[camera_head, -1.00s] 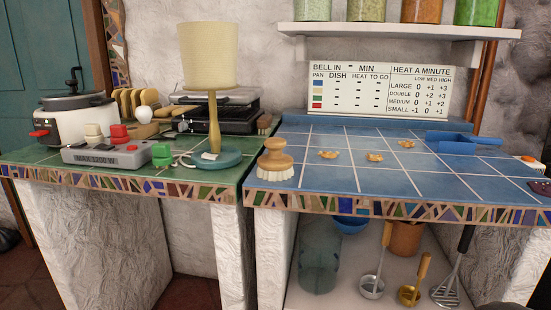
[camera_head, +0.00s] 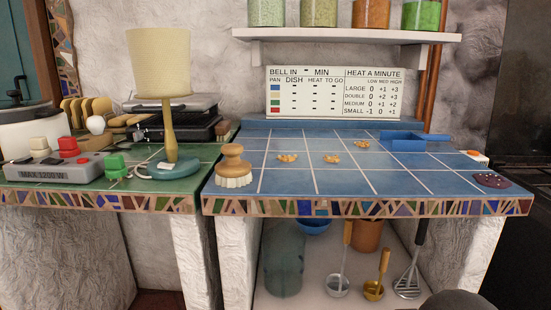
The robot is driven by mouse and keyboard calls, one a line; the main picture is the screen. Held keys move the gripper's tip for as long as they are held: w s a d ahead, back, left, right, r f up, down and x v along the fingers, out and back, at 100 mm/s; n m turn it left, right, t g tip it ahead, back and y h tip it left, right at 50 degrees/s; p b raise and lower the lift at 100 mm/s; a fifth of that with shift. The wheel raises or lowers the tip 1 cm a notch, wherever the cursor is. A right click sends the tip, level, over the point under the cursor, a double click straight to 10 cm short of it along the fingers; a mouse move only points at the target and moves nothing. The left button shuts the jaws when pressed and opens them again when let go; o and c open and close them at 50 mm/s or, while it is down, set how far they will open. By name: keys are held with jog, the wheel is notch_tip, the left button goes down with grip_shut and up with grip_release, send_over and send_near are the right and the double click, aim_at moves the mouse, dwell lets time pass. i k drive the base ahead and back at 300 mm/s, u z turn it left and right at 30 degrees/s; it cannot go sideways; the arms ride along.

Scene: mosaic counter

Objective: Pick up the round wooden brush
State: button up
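The round wooden brush (camera_head: 233,167) stands upright on the blue tiled counter (camera_head: 272,184), near its left front corner. It has a knobbed wooden top and pale bristles facing down on the tiles. Nothing touches it. My gripper's fingers cannot be made out in this view. A dark rounded shape at the bottom edge, right of the middle, is too cut off to identify.
A lamp (camera_head: 161,65) stands on the green counter (camera_head: 150,192), left of the brush. A blue pan (camera_head: 402,141), several small orange-brown pieces and a dark red flat item (camera_head: 491,180) lie on the blue counter. A shelf with jars (camera_head: 340,36) hangs above.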

aim_at(232, 172)
jog(key=z, duration=1.85)
jog(key=k, duration=1.8)
jog(key=u, duration=2.25)
jog(key=i, duration=0.5)
jog(key=u, duration=0.05)
